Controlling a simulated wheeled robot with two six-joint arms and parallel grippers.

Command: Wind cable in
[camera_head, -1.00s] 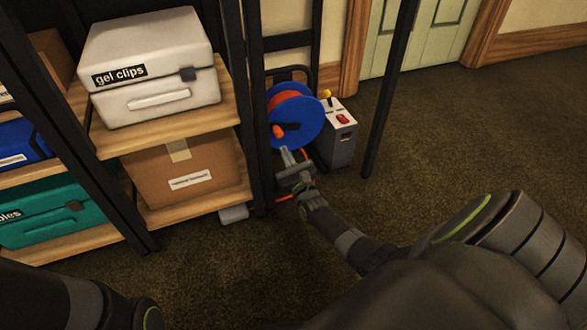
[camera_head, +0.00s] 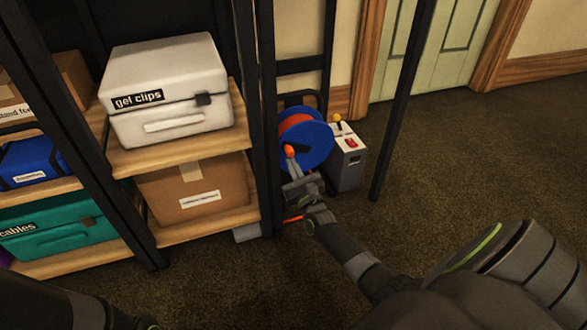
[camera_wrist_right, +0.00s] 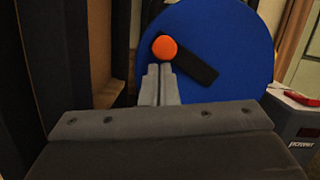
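The blue cable reel (camera_head: 318,146) stands on the floor beside the shelf, with orange cable (camera_head: 292,123) wound on its drum. An orange knob (camera_head: 289,150) sits on its dark crank arm (camera_wrist_right: 190,60). A short piece of orange cable (camera_head: 293,219) shows low by the shelf post. My right gripper (camera_head: 293,172) is just below the knob; in the right wrist view its fingers (camera_wrist_right: 160,72) are close together, their tips at the knob's lower edge, with nothing visible between them. My left arm enters at lower left; its gripper is out of view.
A grey box (camera_head: 347,165) with a red switch and yellow knob stands right of the reel. The shelf on the left holds a white case (camera_head: 170,95), a cardboard box (camera_head: 195,190) and a teal case (camera_head: 55,225). A black post (camera_head: 405,100) stands at right; carpet beyond is clear.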

